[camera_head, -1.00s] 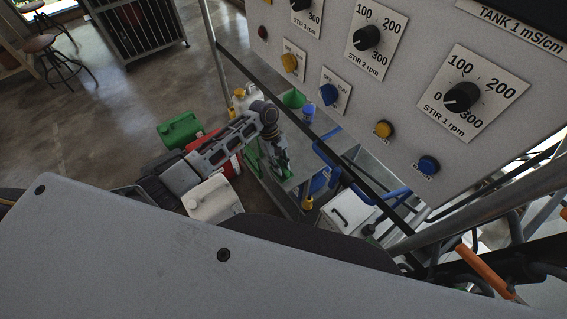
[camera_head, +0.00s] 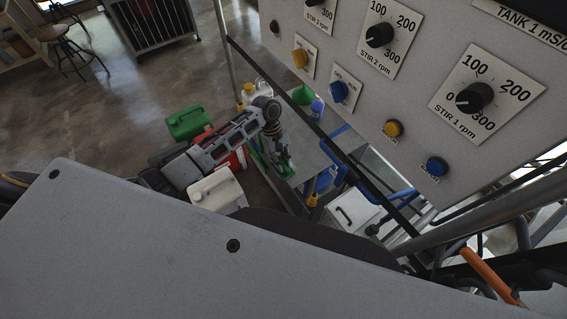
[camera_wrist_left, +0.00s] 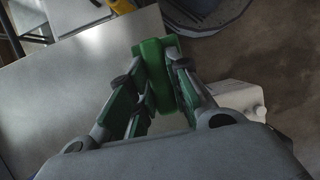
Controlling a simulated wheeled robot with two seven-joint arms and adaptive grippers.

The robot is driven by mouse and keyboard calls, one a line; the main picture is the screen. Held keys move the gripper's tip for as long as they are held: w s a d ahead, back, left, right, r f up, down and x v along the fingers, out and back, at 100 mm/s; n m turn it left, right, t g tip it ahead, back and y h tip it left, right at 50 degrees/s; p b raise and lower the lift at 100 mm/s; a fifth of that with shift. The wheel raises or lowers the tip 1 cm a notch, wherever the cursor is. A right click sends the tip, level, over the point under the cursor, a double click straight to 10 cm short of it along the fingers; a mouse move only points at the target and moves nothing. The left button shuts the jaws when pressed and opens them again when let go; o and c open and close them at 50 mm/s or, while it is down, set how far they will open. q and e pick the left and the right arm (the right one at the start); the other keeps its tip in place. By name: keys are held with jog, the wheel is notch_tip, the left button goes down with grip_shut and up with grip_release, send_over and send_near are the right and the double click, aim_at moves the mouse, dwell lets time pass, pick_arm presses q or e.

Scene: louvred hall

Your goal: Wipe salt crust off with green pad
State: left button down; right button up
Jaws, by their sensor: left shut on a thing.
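The green pad (camera_wrist_left: 154,62) is between the fingers of my left gripper (camera_wrist_left: 156,82) in the left wrist view. The gripper is shut on the pad, over the metal surface or close to its edge; I cannot tell whether the pad touches it. In the head view my left gripper (camera_head: 284,168) is small, pointing down at the edge of the grey metal bench (camera_head: 313,158). The bare bench top also shows in the left wrist view (camera_wrist_left: 70,95). No salt crust can be made out. My right gripper is not in view.
A control panel (camera_head: 410,90) with knobs hangs over the bench. A green funnel (camera_head: 303,95) and a blue container (camera_head: 317,108) stand on the bench. A green canister (camera_head: 188,123) and a white canister (camera_head: 216,190) stand near my left arm.

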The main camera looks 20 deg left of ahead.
pick_arm(q)
jog(key=shift+w+a, duration=0.15)
jog(key=shift+a, duration=0.2)
jog(key=shift+w+d+r, duration=0.1)
jog(key=shift+w+d, duration=1.25)
jog(key=shift+w, duration=0.3)
jog(key=shift+w+d+b, duration=0.35)
jog(key=shift+w+d, duration=0.9)
jog(key=shift+w, duration=0.3)
